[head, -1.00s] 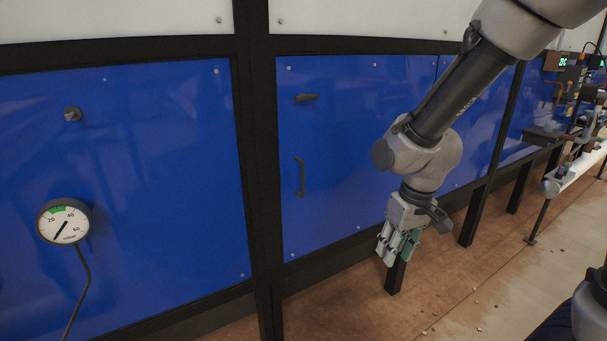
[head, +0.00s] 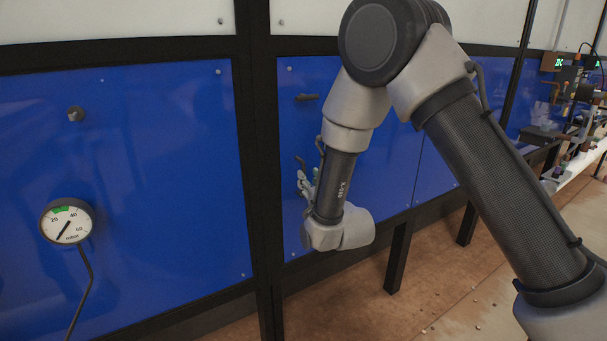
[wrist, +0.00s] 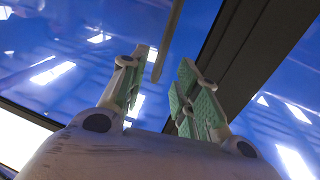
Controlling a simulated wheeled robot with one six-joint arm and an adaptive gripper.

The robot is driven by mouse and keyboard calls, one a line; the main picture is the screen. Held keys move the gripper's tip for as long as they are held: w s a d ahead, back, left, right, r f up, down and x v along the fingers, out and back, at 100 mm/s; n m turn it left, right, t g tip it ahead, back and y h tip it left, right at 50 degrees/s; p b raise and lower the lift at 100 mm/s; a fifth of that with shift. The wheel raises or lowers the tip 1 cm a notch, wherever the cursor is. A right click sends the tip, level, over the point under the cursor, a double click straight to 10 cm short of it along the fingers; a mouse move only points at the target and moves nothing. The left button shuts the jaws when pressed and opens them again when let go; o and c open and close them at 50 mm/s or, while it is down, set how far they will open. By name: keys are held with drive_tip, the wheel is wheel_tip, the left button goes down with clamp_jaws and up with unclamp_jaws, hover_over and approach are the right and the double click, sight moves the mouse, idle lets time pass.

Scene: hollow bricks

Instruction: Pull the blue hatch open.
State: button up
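The blue hatch (head: 298,128) is a flat blue panel right of the black post and looks shut. Its dark bar handle (head: 300,161) is partly hidden behind my gripper (head: 307,185) in the head view. In the wrist view, the handle (wrist: 167,42) is a slanted bar whose lower end lies between the fingertips of my gripper (wrist: 163,82). The fingers have green pads and are spread apart. A gap shows between the handle and the right finger; contact with the left finger cannot be told.
A dark latch-like knob (head: 306,97) sits on the panel above the handle. A black post (head: 257,150) stands left of the hatch. A round gauge (head: 67,222) and its cable are further left. Pipework (head: 580,110) stands far right. Some floor is clear.

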drive_tip(key=x, duration=0.5)
drive_tip(key=shift+w+a, duration=0.1)
drive_tip(key=shift+w, duration=0.25)
clamp_jaws()
